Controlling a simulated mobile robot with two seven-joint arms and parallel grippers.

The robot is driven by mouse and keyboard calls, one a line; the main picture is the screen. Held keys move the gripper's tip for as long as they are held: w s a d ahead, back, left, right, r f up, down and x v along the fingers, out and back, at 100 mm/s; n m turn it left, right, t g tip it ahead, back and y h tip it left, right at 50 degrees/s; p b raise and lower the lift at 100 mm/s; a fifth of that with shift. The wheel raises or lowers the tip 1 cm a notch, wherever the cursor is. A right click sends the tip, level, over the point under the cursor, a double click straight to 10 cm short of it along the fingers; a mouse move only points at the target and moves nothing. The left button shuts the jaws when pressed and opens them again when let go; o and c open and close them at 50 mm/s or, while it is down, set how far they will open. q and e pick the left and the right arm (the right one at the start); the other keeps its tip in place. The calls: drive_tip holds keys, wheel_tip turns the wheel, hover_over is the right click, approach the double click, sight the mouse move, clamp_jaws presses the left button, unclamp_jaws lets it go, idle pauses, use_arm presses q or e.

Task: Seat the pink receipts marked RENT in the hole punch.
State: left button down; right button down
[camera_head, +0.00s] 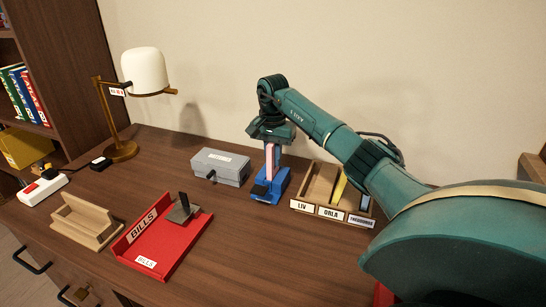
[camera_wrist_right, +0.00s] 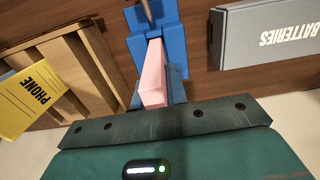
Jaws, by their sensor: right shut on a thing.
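The pink receipts (camera_head: 269,160) stand upright as a narrow stack beneath my right gripper (camera_head: 271,144), which is shut on them. The blue hole punch (camera_head: 264,191) stands on the desk directly below. The lower end of the receipts is at the punch, but I cannot tell whether it is seated or just above. In the right wrist view the receipts (camera_wrist_right: 153,80) point toward the blue punch (camera_wrist_right: 174,52). No RENT marking is readable. My left gripper is not in view.
A grey BATTERIES box (camera_head: 221,166) stands left of the punch. A wooden sorter (camera_head: 312,187) with name labels and a yellow PHONE card (camera_wrist_right: 32,100) stands right. A red BILLS tray (camera_head: 165,250), a wooden holder (camera_head: 85,222) and a lamp (camera_head: 146,72) are left. The front middle desk is clear.

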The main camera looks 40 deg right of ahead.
drive_tip(key=shift+f, duration=0.15)
drive_tip(key=c, duration=1.4)
unclamp_jaws()
wheel_tip(320, 180, up, 12)
drive_tip(key=shift+r+p, duration=0.2)
drive_tip(key=shift+p, duration=0.45)
